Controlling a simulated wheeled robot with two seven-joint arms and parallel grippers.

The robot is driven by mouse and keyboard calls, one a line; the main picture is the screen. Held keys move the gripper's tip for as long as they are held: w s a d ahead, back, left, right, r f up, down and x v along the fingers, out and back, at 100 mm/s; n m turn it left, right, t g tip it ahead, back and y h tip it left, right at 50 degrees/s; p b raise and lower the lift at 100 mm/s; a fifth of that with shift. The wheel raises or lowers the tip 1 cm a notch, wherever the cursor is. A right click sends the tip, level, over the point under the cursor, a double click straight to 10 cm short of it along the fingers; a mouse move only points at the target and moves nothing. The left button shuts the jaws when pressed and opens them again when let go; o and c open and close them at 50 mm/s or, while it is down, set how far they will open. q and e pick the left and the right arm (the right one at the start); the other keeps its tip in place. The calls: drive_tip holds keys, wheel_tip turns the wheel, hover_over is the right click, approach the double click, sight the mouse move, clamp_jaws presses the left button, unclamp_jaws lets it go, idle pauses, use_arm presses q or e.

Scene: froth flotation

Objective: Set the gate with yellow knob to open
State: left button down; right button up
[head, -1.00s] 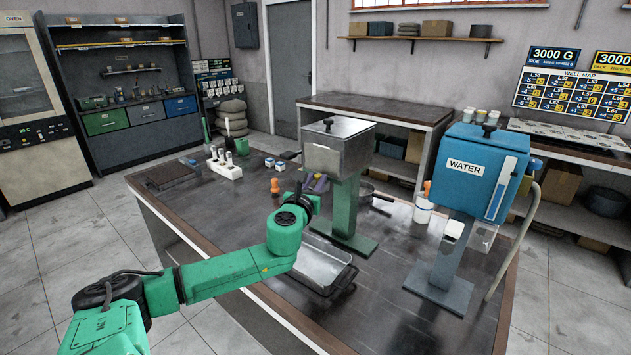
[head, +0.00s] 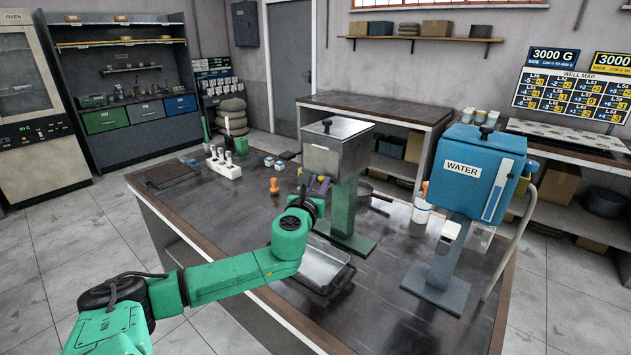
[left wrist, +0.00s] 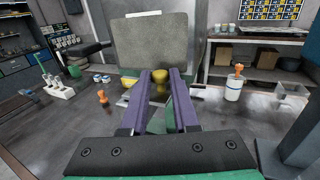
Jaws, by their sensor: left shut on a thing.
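A grey metal hopper (head: 338,150) stands on a green post on the table. Its flat face (left wrist: 150,42) fills the upper middle of the left wrist view. The yellow knob (left wrist: 160,80) shows between the purple fingertips of my left gripper (left wrist: 160,86), below that face. My left gripper (head: 318,186) is at the hopper's lower front in the head view and is shut on the knob. The fingers hide the gate there, so I cannot tell its position. My right gripper is in neither view.
A metal pan (head: 318,264) lies below the hopper. A blue water tank (head: 472,175) on a stand is to the right. A white bottle with an orange top (head: 422,208), an orange stopper (head: 274,186) and a white rack (head: 223,167) stand nearby.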

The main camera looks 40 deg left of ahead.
use_arm(q)
drive_tip(key=shift+d, duration=1.05)
drive_tip(key=c, duration=0.8)
unclamp_jaws()
drive_tip(key=shift+c, duration=0.2)
drive_tip(key=shift+o, duration=0.8)
drive_tip(key=shift+d, duration=0.1)
drive_tip(key=b+v, duration=0.1)
drive_tip(key=v, duration=1.3)
drive_tip(key=shift+s+d, duration=0.25)
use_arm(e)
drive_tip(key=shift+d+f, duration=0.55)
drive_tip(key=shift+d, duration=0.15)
use_arm(q)
drive_tip(key=shift+w, duration=0.1)
